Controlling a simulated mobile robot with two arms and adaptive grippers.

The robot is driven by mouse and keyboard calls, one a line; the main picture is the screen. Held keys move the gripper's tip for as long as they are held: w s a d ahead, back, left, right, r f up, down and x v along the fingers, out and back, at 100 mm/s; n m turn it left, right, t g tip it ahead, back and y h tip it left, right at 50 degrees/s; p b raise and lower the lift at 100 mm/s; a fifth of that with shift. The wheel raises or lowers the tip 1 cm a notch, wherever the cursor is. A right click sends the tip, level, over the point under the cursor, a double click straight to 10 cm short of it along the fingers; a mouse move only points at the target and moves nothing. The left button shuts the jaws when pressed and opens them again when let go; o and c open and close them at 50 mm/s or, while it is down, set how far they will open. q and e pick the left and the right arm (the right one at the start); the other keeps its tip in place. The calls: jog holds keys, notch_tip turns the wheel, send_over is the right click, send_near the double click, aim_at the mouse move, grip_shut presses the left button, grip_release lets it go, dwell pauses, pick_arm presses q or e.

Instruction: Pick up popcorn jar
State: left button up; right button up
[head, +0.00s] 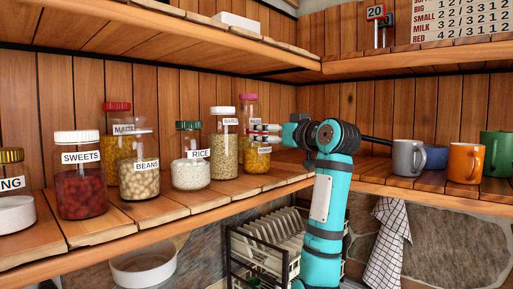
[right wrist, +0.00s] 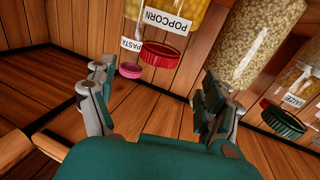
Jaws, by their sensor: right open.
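The popcorn jar (right wrist: 165,52) shows upside down in the right wrist view, with a red lid, yellow contents and a POPCORN label. In the head view a jar with yellow contents (head: 256,162) stands at the back right of the left shelf, its top partly hidden by my right gripper (head: 262,133). I take it to be the same jar. My right gripper (right wrist: 157,80) is open, and the popcorn jar shows in the gap between its fingers, with nothing held. My left gripper is not in view.
A pasta jar with a pink lid (head: 248,98) stands just behind. A jar of pale grains (head: 224,150) and the rice jar (head: 190,172) stand to its left. Mugs (head: 408,157) stand on the right shelf. An upper shelf (head: 180,38) hangs above.

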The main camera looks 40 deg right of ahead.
jog(key=w+p, duration=0.1)
jog(key=w, duration=0.1)
jog(key=w+d+p, duration=0.1)
jog(key=w+p, duration=0.1)
jog(key=w, duration=0.1)
jog(key=w+p, duration=0.2)
jog(key=shift+w+d, duration=0.25)
jog(key=shift+w, duration=0.05)
jog(key=shift+w+f, duration=0.15)
jog(key=shift+w, duration=0.2)
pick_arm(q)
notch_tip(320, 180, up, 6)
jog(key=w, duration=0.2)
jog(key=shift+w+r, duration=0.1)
pick_arm(e)
jog(key=shift+s, duration=0.1)
jog(key=shift+c, duration=0.3)
jog(key=shift+c, duration=1)
jog(key=c, duration=0.9)
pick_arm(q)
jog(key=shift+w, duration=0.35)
pick_arm(e)
grip_shut()
